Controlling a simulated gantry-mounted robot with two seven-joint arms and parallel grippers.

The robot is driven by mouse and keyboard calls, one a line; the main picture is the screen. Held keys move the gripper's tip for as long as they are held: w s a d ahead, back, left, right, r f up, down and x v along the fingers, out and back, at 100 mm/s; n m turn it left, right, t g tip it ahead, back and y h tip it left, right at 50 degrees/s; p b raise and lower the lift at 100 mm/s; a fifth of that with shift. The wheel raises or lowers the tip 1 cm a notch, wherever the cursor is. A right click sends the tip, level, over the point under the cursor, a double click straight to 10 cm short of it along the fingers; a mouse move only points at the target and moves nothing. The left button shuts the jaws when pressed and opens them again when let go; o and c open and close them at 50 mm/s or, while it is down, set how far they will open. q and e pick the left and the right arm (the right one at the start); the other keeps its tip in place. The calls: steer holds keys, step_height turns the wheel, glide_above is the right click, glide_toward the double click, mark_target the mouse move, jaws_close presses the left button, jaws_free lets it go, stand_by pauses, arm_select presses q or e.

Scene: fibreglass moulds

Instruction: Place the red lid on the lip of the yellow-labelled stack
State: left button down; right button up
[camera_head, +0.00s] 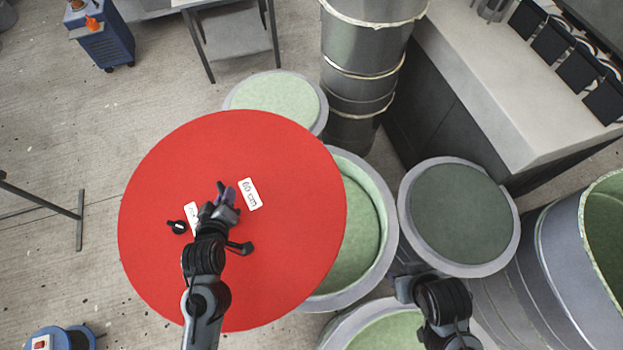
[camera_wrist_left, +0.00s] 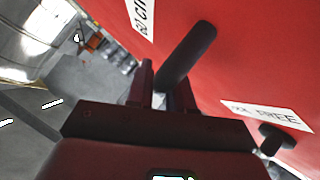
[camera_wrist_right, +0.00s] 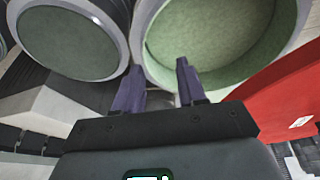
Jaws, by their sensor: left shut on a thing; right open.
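The red lid (camera_head: 295,170) is a large disc with a white "60 cm" label, held over the moulds in the head view. My left gripper (camera_head: 224,200) is shut on a black handle (camera_wrist_left: 192,52) of the lid. A second black knob (camera_head: 177,227) stands on the lid beside a partly covered label. The lid covers the left part of a round grey-rimmed, green-lined mould (camera_head: 385,215). My right gripper (camera_wrist_right: 160,82) is open and empty near the moulds in the right wrist view. No yellow label shows, so I cannot tell which stack carries one.
Other round moulds stand behind the lid (camera_head: 275,97), at right (camera_head: 460,215) and in front (camera_head: 385,332). A tall grey cylinder (camera_head: 365,70) stands behind. A light-topped counter (camera_head: 500,80) blocks the right. A blue cart (camera_head: 105,40) stands far left; the left floor is mostly clear.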

mark_target(247, 209)
arm_select(q)
steer(key=d+f, duration=0.1)
steer(key=f, duration=0.1)
steer(key=d+f, duration=0.1)
steer(key=f, duration=0.1)
steer(key=d+f, duration=0.2)
steer(key=shift+s+d+f, duration=0.1)
steer(key=shift+f, duration=0.15)
steer(key=d+f+m+h+b, duration=0.1)
steer(key=d+f+b, duration=0.2)
steer(key=d, duration=1)
steer(key=d+f+m+h+b, duration=0.2)
steer(key=d+f, duration=0.4)
steer(key=d, duration=0.8)
steer(key=shift+s+f+b, duration=0.15)
steer(key=shift+f+b, duration=0.25)
steer(key=shift+b, duration=0.3)
steer(key=shift+a+f, duration=0.1)
steer(key=w+a+f+b, duration=0.7)
steer(key=a+f+b, duration=0.2)
steer(key=f+b, duration=0.1)
steer(key=shift+a+f+b, duration=0.15)
steer(key=shift+f+b, duration=0.1)
steer(key=shift+b, duration=0.65)
